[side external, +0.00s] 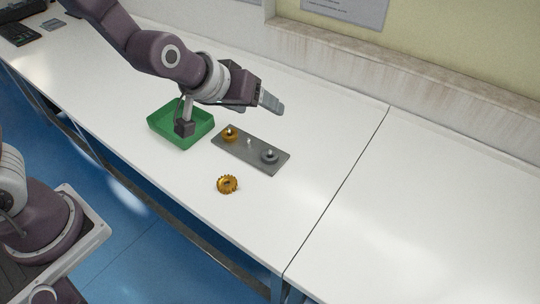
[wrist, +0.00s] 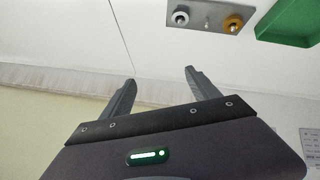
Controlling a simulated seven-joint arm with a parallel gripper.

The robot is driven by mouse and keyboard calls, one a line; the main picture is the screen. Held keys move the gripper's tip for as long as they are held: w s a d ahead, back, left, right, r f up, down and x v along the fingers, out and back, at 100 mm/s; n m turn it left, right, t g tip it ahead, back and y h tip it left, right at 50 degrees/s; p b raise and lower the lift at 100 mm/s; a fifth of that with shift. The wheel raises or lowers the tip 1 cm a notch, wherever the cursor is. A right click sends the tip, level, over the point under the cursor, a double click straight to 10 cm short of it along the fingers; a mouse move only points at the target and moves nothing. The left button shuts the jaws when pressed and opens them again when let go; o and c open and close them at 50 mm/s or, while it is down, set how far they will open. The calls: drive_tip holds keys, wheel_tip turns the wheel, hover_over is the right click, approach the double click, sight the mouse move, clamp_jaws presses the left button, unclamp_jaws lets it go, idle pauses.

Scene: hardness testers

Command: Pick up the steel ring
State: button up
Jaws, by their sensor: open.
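A grey steel ring (side external: 269,156) sits around a peg at the right end of a flat grey plate (side external: 242,152) on the white bench. It also shows at the top of the wrist view (wrist: 181,17). A gold-coloured ring (side external: 230,134) sits around the peg at the plate's other end, and the middle peg (side external: 249,142) is bare. My gripper (side external: 270,103) is above the bench, behind the plate in the side view, pointing right and apart from the ring. In the wrist view its two fingers (wrist: 160,77) are spread with nothing between them.
A green tray (side external: 162,131) stands left of the plate, partly behind a dark part of my arm. A gold toothed gear (side external: 227,184) lies loose in front of the plate. The bench to the right is clear. A wall with a ledge (side external: 350,64) runs along the back.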

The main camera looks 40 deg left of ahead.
wheel_tip(320, 180, down, 12)
drive_tip(key=w+t+y, duration=0.1)
drive_tip(key=w+y, duration=0.1)
drive_tip(key=w, duration=0.1)
drive_tip(key=m+t+y, duration=0.1)
drive_tip(key=t, duration=0.3)
approach(269, 155)
drive_tip(key=shift+w+d+f, duration=0.15)
drive_tip(key=shift+w+f, duration=0.4)
drive_tip(key=shift+f, duration=0.05)
drive_tip(key=x, duration=0.7)
drive_tip(key=shift+a+r, duration=0.2)
drive_tip(key=shift+r, duration=0.1)
clamp_jaws()
